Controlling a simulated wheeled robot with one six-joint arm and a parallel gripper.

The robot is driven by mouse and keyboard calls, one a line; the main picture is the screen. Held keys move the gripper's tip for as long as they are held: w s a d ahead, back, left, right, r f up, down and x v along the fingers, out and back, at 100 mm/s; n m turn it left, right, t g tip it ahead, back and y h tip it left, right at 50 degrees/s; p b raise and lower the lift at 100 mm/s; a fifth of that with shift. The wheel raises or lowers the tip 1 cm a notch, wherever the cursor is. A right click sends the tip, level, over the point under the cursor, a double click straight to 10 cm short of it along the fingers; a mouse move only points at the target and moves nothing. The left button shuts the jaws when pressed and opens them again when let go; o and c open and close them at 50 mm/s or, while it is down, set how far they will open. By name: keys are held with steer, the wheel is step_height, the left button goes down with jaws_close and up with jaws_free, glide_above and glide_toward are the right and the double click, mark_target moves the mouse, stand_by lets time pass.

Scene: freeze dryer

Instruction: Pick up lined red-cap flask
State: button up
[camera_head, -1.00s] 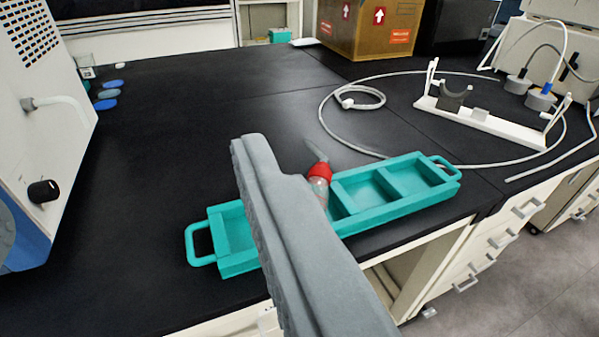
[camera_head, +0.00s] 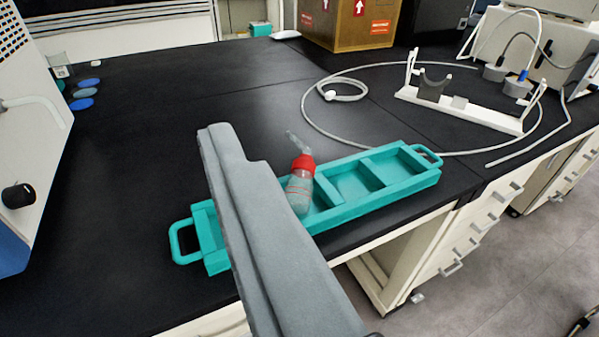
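The flask (camera_head: 299,192) is clear with a red cap (camera_head: 303,164), a bent clear tube on top and thin red lines on its body. It stands in a compartment of the teal tray (camera_head: 352,209), just right of my gripper. The tray has a loop handle at each end. My gripper (camera_head: 222,142) shows as one large grey finger, reaching up from the bottom over the tray's left part. It hides part of the tray and lies close to the flask's left side. I cannot tell whether they touch. The other finger and any gap are hidden.
The black bench (camera_head: 150,140) is clear behind and left of the tray. A white cable (camera_head: 310,125) loops behind it, near a white stand (camera_head: 465,108). A cardboard box (camera_head: 345,22) stands at the back. A white machine (camera_head: 30,150) stands left. The bench's front edge is close.

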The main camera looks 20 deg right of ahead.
steer(key=shift+w, duration=0.1)
steer(key=shift+c, duration=1.1)
steer(key=m+g+y, duration=0.2)
steer(key=m+g, duration=0.4)
steer(key=g, duration=1)
glide_above(302, 182)
steer(key=s+d, duration=0.3)
steer(key=s+d+x, duration=0.1)
steer(key=d+x, duration=0.1)
steer(key=x, duration=2.1)
steer(key=shift+w+a+f, duration=0.1)
steer(key=shift+a, duration=0.1)
steer(key=shift+w+x, duration=0.2)
steer(key=shift+x, duration=1.05)
steer(key=shift+w+x, duration=0.15)
steer(key=shift+x, duration=1.1)
steer(key=c, duration=0.8)
steer(key=shift+c, duration=0.3)
